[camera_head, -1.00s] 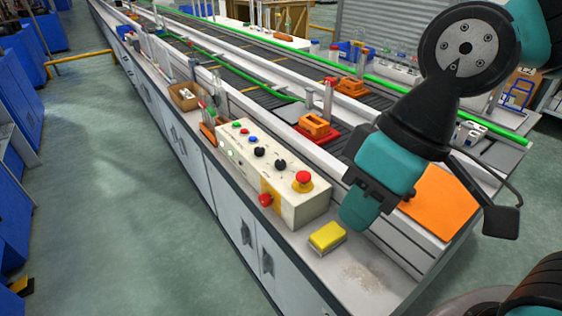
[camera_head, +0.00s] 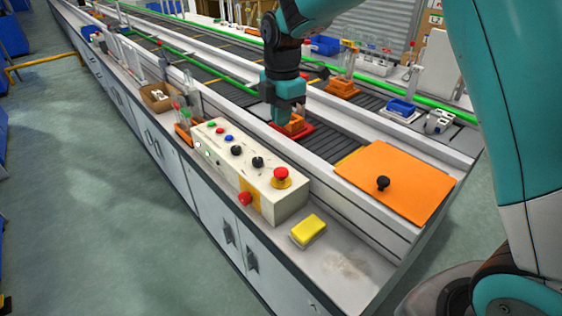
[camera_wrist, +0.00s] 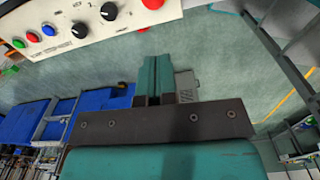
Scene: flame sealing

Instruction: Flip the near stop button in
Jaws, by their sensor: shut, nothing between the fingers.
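A pale control box (camera_head: 215,160) stands on the bench's near edge. A red mushroom stop button (camera_head: 281,177) on a yellow base sits at its near end on top. A second red button (camera_head: 245,198) sticks out of the box's side. I cannot tell whether either is pressed in. My gripper (camera_head: 281,118) is behind the box, pointing down over the conveyor, apart from both buttons. In the wrist view its fingers (camera_wrist: 157,75) are shut and empty. There, part of a red button (camera_wrist: 152,3) shows on the box at the top edge.
A yellow sponge-like block (camera_head: 308,230) lies near the box. An orange panel (camera_head: 395,180) with a black knob is to the right. Bare bench top lies around the yellow block.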

